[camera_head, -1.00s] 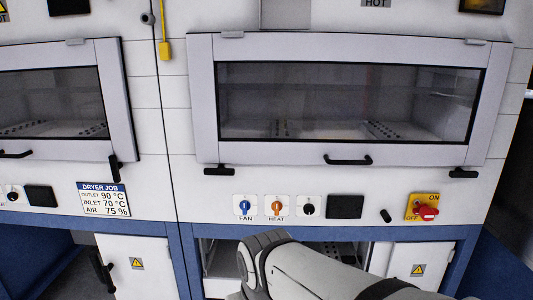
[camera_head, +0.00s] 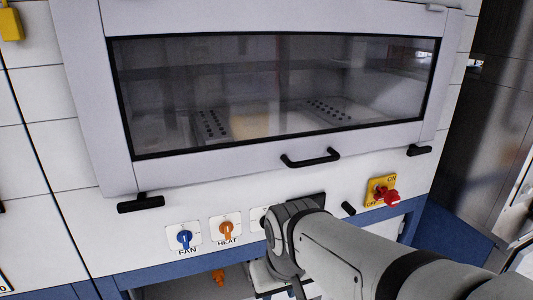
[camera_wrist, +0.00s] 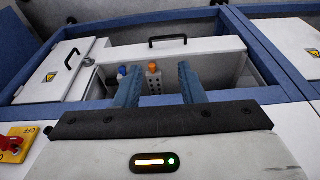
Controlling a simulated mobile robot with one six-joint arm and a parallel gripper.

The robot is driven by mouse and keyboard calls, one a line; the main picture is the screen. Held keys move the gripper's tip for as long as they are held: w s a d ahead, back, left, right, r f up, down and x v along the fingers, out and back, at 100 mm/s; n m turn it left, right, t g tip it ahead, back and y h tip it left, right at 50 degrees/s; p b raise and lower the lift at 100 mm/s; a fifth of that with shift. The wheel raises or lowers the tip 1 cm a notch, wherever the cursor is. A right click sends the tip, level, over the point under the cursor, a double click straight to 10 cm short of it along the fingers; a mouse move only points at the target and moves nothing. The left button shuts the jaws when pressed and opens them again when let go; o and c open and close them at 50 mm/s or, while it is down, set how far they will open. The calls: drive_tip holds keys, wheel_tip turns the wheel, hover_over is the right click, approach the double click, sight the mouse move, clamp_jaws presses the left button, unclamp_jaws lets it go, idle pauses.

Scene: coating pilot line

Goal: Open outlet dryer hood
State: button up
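A dryer hood (camera_head: 150,170) with a pale frame and a dark-edged glass window fills the upper head view. It looks shut. Its black bar handle (camera_head: 311,158) sits at the middle of the lower frame edge. No label in view tells whether this is the outlet hood. My arm reaches in from the lower right of the head view, its wrist below the handle, with the fingers out of sight there. In the wrist view my gripper (camera_wrist: 158,85) shows two blue fingers, apart and empty, in front of the lower cabinet. The hood handle is not recognisable there.
Below the hood are a blue fan knob (camera_head: 184,238), an orange heat knob (camera_head: 227,230) and a red switch on a yellow plate (camera_head: 382,192). Black latches (camera_head: 141,204) sit under the hood's corners. A cabinet handle (camera_wrist: 168,39) shows in the wrist view.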

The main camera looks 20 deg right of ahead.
drive_tip(key=shift+d, duration=0.15)
drive_tip(key=m+t+y, duration=0.7)
drive_tip(key=m+t, duration=0.5)
drive_tip(key=m, duration=0.2)
approach(321, 161)
drive_tip(key=r+x, duration=0.1)
drive_tip(key=x, duration=0.4)
drive_tip(key=p+x, duration=0.1)
drive_tip(key=x, duration=0.2)
drive_tip(key=f+x, duration=0.1)
drive_tip(key=x, duration=0.2)
drive_tip(key=shift+d+p, duration=0.1)
drive_tip(key=shift+p, duration=0.25)
drive_tip(key=shift+s, duration=0.1)
